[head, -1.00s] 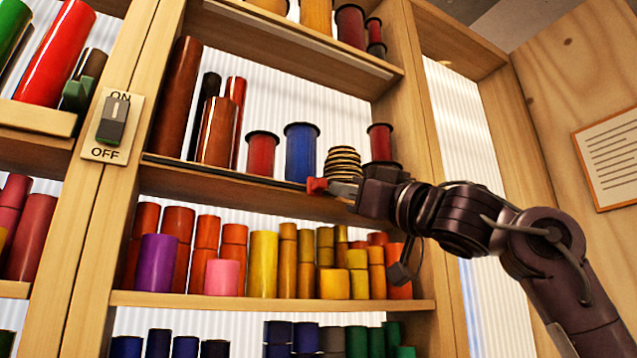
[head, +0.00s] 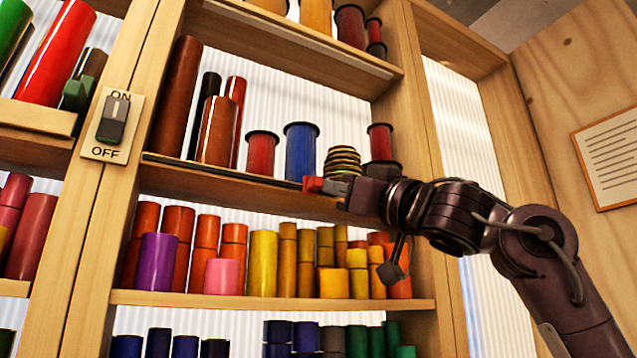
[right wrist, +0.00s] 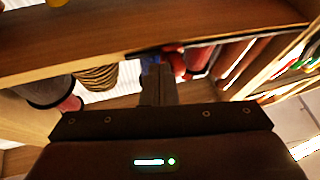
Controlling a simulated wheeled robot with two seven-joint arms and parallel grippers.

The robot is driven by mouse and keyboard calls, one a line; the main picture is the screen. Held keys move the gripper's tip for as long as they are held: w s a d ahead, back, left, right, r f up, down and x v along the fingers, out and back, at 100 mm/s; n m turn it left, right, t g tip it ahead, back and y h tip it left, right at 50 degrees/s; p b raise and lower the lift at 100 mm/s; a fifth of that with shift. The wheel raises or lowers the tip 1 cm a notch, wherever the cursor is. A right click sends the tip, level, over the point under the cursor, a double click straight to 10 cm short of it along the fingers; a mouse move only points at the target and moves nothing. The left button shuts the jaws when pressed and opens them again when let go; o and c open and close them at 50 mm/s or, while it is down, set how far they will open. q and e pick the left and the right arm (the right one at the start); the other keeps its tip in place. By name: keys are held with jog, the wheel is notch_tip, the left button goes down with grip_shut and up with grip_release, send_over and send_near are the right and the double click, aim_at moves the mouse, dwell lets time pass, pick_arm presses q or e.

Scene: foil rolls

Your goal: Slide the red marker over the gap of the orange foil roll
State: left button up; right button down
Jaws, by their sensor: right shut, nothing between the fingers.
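The red marker (head: 313,184) sits on the dark rail (head: 230,174) along the front edge of the middle shelf, below the blue spool. My right gripper (head: 334,187) is shut and empty, its tips against or very near the marker's right side. In the right wrist view the shut fingers (right wrist: 157,82) point at the shelf edge, with red (right wrist: 177,64) just right of their tips. An orange-brown roll (head: 217,132) stands on the middle shelf left of the marker. Several orange rolls (head: 207,232) stand on the shelf below; which one the task means I cannot tell. My left gripper is out of view.
A red spool (head: 262,153), the blue spool (head: 301,150) and a black-and-gold stack (head: 342,162) stand behind the rail. An ON/OFF switch (head: 113,122) is on the left post. The rail left of the marker is clear.

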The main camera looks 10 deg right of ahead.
aim_at(315, 183)
jog(key=shift+s+a, duration=0.3)
jog(key=shift+a, duration=0.4)
jog(key=shift+s+a, duration=0.3)
jog(key=shift+a, duration=0.4)
jog(key=shift+d, duration=0.2)
jog(key=shift+s+d+b, duration=0.1)
jog(key=shift+s+b, duration=0.25)
jog(key=shift+s+d+b, duration=0.35)
jog(key=shift+s+d, duration=0.05)
jog(key=shift+s, duration=0.45)
jog(key=shift+s+d+b, duration=0.35)
jog(key=shift+s, duration=0.5)
jog(key=shift+b+v, duration=1.7)
jog(key=shift+v, duration=0.8)
